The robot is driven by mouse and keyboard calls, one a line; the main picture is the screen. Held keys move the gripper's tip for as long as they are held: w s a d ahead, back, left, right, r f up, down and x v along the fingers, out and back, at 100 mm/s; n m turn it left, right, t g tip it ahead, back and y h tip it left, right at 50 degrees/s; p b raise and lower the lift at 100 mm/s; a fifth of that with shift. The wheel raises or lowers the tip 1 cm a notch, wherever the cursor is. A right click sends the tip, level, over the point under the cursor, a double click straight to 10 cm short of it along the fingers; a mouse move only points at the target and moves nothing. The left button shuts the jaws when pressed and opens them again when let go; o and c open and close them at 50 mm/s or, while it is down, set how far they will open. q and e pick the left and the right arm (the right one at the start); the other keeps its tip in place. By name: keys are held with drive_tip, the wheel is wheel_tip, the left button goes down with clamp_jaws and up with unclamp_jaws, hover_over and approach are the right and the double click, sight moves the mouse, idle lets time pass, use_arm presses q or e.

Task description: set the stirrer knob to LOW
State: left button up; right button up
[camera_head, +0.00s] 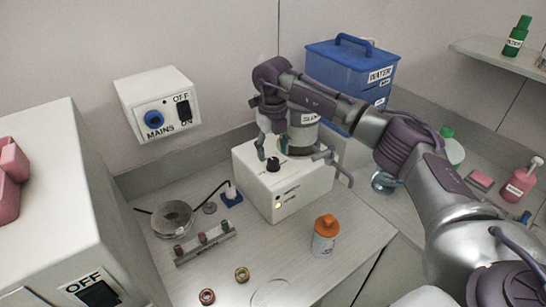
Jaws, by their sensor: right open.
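The stirrer is a white box (252,184) on the bench, with a dark round knob (273,164) on its upper face. Small markings on its front are too small to read, so I cannot tell the knob's setting. My right gripper (272,150) is open and points down just above the knob, with its fingers to either side. I cannot tell whether they touch it. A grey labelled canister (303,136) stands on the box, partly hidden by my right arm. My left gripper is not in view.
An orange-capped bottle (325,238) stands right of the stirrer. A round metal dish (172,219) and a rack (205,244) lie to its left. A blue water tank (342,68) stands behind. The MAINS box (157,103) is on the wall.

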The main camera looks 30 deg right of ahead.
sight(273, 160)
wheel_tip(273, 160, up, 9)
drive_tip(key=shift+f, duration=0.15)
idle(0.6)
